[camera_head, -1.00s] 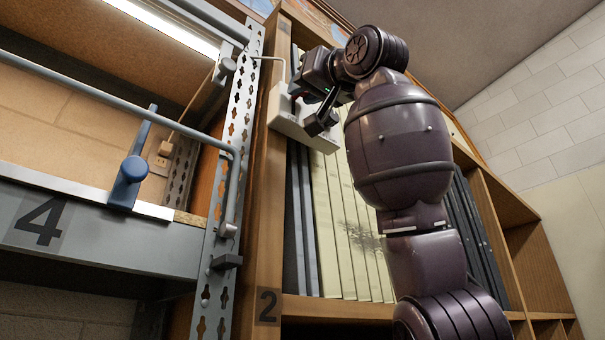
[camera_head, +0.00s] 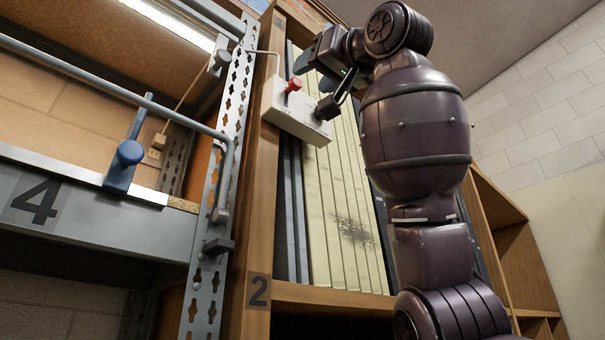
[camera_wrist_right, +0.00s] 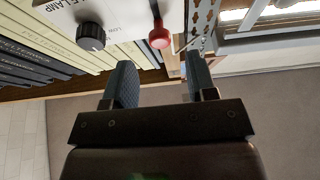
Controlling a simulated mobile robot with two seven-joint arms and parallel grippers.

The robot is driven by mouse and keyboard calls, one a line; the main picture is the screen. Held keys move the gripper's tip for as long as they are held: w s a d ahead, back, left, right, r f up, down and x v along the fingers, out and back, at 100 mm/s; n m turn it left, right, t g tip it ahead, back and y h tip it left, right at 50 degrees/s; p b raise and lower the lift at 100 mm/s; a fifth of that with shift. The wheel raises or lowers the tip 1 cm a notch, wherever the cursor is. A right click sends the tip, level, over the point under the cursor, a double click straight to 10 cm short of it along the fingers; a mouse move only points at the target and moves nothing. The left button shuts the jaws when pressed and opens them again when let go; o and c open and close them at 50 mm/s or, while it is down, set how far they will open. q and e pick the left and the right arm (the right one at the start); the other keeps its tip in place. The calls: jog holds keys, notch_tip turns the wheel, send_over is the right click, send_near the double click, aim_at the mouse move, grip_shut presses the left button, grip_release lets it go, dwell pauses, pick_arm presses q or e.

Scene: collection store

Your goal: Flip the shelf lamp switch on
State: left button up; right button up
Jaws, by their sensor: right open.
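The shelf lamp switch box (camera_head: 296,112) is a white box on the wooden upright between the metal rack and the bookcase. Its red-knobbed lever (camera_head: 293,85) stands out from its face, and a black dial (camera_head: 325,109) is at its right end. In the right wrist view the red knob (camera_wrist_right: 159,37) and the dial (camera_wrist_right: 91,37) show beside printed letters. My right gripper (camera_wrist_right: 160,82) is open and empty, its fingers apart, with the knob beyond the gap between them. In the head view the right gripper (camera_head: 318,62) is partly hidden by its arm. My left gripper is out of view.
A bright white lamp strip (camera_head: 168,24) runs under the rack's upper shelf. Tall pale and dark volumes (camera_head: 345,200) stand in the bookcase close below the box.

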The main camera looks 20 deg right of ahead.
jog(key=b+v, duration=0.1)
jog(key=v, duration=0.4)
jog(key=shift+s+d+f, duration=0.1)
jog(key=shift+s+f, duration=0.05)
jog(key=shift+s, duration=0.15)
dwell(0.4)
